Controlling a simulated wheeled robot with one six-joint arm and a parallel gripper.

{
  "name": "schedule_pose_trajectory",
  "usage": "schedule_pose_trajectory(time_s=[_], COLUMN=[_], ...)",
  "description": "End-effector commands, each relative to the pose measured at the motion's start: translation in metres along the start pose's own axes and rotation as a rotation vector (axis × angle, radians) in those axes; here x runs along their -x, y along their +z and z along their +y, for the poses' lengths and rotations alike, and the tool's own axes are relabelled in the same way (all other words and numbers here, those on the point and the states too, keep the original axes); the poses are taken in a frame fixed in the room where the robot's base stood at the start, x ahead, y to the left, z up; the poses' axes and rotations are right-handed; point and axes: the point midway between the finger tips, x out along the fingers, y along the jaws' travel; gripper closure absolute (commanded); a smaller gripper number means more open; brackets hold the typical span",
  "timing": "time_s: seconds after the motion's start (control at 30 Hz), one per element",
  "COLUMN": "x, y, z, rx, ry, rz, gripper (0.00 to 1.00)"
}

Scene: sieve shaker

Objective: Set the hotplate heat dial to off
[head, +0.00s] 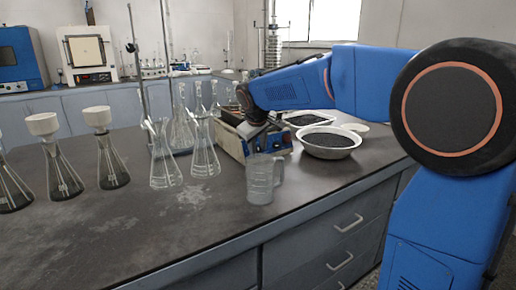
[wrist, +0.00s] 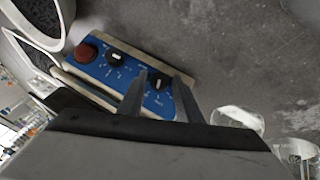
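The hotplate (head: 232,146) stands on the dark bench with a blue control panel (wrist: 98,64). In the wrist view the panel has a red round knob or button (wrist: 86,53), a black dial (wrist: 114,58) near its middle and another black dial (wrist: 160,82) towards its right end. White marks ring the dials, but the lettering is too small to read. My gripper (wrist: 160,76) is open, its two dark fingers apart, with the right-end dial showing between them. I cannot tell whether they touch it. In the head view my gripper (head: 259,131) is at the panel, partly hiding it.
A glass measuring jug (head: 262,180) stands just in front of the hotplate. White bowls of dark grains (head: 330,154) are to its right. Glass flasks (head: 204,155) stand to its left, some with white funnels. The bench's front left is clear.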

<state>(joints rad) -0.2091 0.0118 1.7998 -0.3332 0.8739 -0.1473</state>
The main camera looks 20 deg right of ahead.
Motion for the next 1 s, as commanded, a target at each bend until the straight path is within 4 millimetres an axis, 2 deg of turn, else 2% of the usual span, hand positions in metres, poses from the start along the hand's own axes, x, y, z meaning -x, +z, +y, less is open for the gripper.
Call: schedule_pose_trajectory(time_s=[0.03, 0.1, 0.13, 0.57, 1.0], x=[0.0001, 0.0001, 0.0001, 0.0001, -0.001], y=[0.0, 0.0, 0.0, 0.0003, 0.0017], z=[0.0, 0.0, 0.0, -0.0031, -0.0084], rx=[0.0, 0.0, 0.0, 0.068, 0.306], ry=[0.0, 0.0, 0.0, 0.064, 0.298], rz=[0.0, 0.0, 0.0, 0.002, 0.015], gripper=[0.82, 0.99, 0.99, 0.99, 0.99])
